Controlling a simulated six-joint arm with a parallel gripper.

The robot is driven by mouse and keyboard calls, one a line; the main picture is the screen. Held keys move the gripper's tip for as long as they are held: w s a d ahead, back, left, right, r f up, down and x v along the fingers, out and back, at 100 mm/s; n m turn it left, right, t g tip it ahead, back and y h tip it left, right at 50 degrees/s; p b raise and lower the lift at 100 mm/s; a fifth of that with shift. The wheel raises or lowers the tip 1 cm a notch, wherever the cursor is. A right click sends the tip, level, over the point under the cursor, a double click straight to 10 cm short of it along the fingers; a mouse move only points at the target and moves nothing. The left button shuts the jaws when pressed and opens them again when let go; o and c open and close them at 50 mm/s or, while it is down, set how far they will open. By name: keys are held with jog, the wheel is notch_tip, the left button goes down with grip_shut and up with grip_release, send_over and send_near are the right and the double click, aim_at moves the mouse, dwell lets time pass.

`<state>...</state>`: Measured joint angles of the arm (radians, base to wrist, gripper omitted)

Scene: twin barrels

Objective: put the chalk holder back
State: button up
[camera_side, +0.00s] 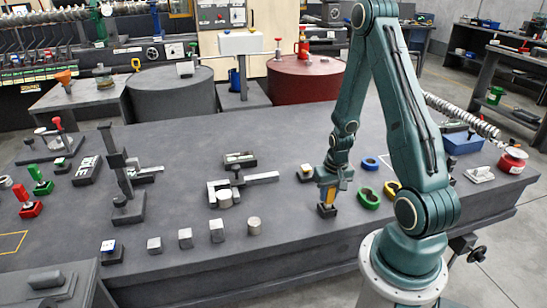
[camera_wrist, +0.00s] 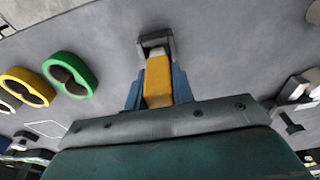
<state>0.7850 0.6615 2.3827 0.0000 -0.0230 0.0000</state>
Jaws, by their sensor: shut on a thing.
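My gripper (camera_side: 329,194) is right of the middle of the bench, pointing down. Its blue fingers (camera_wrist: 157,92) are shut on a yellow chalk holder (camera_wrist: 158,82), one finger on each side. The chalk holder has a pale end facing away from the wrist. A small dark stand (camera_wrist: 154,43) with raised sides is right at that pale end. In the side view the dark stand (camera_side: 327,210) sits on the bench directly beneath the fingers. I cannot tell whether the pale end is inside the stand or just above it.
Green (camera_side: 369,198) and yellow (camera_side: 392,188) double rings and a blue ring (camera_side: 371,163) lie close to the right of my gripper. A grey clamp-like fixture (camera_side: 243,182) and several metal blocks stand to the left. The bench between them and the gripper is clear.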

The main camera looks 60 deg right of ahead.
jog(key=shift+f, duration=0.55)
jog(key=shift+f, duration=0.15)
jog(key=o, duration=1)
jog(key=shift+s+a+r, duration=0.15)
jog(key=shift+a+r, duration=0.05)
jog(key=shift+r, duration=1.85)
jog(key=shift+s+a+r, duration=0.15)
jog(key=shift+s+r, duration=0.05)
jog(key=shift+r, duration=1.8)
jog(key=shift+s+a+r, duration=0.15)
jog(key=shift+a+r, duration=0.05)
jog(key=shift+r, duration=1.85)
